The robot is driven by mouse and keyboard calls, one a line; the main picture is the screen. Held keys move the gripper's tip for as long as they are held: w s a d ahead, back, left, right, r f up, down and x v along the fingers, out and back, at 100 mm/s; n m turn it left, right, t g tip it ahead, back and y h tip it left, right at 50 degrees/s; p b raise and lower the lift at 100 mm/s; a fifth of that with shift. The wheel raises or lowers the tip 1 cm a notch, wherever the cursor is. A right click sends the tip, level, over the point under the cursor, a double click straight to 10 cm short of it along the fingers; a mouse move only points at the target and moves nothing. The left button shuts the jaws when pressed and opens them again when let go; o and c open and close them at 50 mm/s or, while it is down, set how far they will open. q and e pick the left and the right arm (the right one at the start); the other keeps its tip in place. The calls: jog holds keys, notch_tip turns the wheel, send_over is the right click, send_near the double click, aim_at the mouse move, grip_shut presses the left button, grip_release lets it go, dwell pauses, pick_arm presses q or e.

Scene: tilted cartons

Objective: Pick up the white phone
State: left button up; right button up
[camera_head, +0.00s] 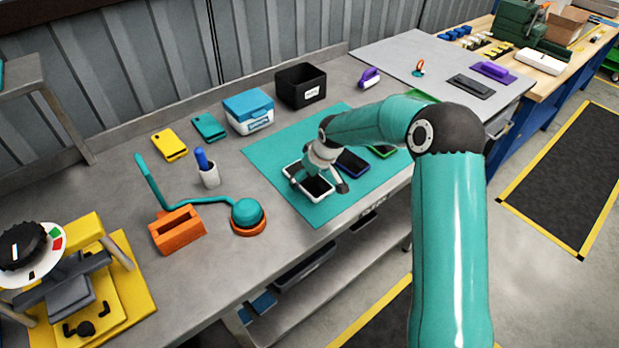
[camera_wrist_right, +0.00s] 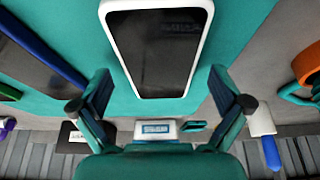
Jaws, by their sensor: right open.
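The white phone (camera_head: 308,183) lies flat on the teal mat (camera_head: 262,160), its dark screen facing up. In the right wrist view the white phone (camera_wrist_right: 155,52) fills the upper middle, its near end pointing toward the jaws. My right gripper (camera_head: 318,187) is over the phone, with fingers spread to either side of it. In the right wrist view my open right gripper (camera_wrist_right: 160,105) shows a finger on each side and nothing between the tips. I cannot tell the exact height above the phone. My left gripper does not show.
A blue-edged phone (camera_head: 352,162) and a green-edged phone (camera_head: 383,151) lie right of the white one. A blue-lidded box (camera_head: 248,112) and black bin (camera_head: 300,88) stand behind. An orange holder (camera_head: 177,232) and a teal-knobbed tool (camera_head: 247,213) stand left.

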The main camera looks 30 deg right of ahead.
jog(key=c, duration=1.2)
jog(key=shift+c, duration=0.5)
jog(key=shift+r, duration=0.15)
